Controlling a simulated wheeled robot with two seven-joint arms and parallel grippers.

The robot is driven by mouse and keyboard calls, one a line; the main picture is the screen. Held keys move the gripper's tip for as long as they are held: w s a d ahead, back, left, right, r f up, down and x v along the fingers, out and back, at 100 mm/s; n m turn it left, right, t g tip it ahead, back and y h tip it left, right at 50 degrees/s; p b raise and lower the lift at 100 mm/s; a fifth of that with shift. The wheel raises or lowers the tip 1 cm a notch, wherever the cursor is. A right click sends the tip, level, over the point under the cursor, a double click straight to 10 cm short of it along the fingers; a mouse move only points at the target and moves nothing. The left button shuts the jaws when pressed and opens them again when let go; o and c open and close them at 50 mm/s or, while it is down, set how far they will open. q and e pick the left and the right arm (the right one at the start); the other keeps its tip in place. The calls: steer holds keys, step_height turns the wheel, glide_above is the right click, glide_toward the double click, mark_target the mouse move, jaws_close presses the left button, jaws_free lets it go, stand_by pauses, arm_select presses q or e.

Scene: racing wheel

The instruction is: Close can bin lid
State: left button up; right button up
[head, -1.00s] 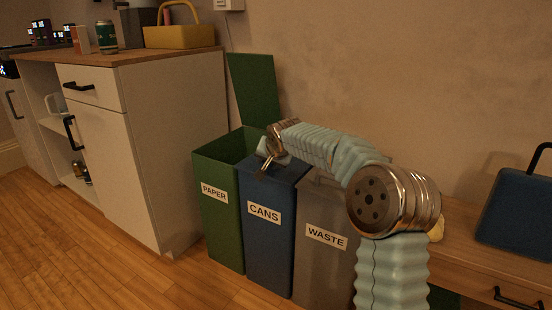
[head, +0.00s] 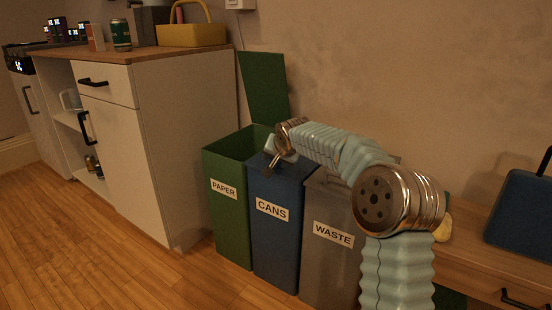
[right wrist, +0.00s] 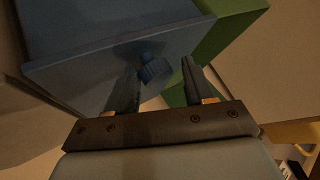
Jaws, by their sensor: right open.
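The blue cans bin (head: 273,240) stands between the green paper bin and the grey waste bin. Its blue lid (head: 264,175) looks flat across the top, though my right arm hides part of it. In the right wrist view, the blue lid (right wrist: 105,62) fills the upper left. A small blue knob (right wrist: 154,70) lies between the spread fingers of my right gripper (right wrist: 156,85), which is open and not gripping it. My left gripper is not in view.
The green paper bin (head: 230,225) has its lid (head: 264,87) raised. The grey waste bin (head: 325,265) is partly behind my arm. A white cabinet (head: 185,140) stands left, and a wooden bench (head: 475,245) stands right. The floor in front is free.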

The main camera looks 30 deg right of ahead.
steer(key=p+v, duration=0.1)
steer(key=v, duration=1.2)
steer(key=shift+s+r, duration=0.25)
steer(key=shift+s, duration=0.05)
steer(key=shift+a, duration=0.1)
steer(key=s+a+f+n+g+y, duration=0.15)
steer(key=a+f, duration=0.35)
steer(key=f, duration=0.6)
steer(key=a+f+n+g+y, duration=0.15)
steer(key=a+f, duration=0.35)
steer(key=f, duration=0.5)
steer(key=a+f+n+g+y, duration=0.15)
steer(key=a+f, duration=0.35)
steer(key=f, duration=0.6)
steer(key=s+a+f+n+g+y, duration=0.15)
steer(key=s+a+f, duration=0.35)
steer(key=s+f, duration=0.6)
steer(key=s+a+f+n+g, duration=0.15)
steer(key=s+a+f, duration=0.35)
steer(key=s+f, duration=0.7)
steer(key=s+r+p, duration=0.3)
steer(key=r+p, duration=1)
steer(key=r, duration=0.2)
steer(key=shift+a+g+p, duration=0.35)
steer(key=shift+a+g, duration=0.05)
steer(key=shift+g, duration=0.05)
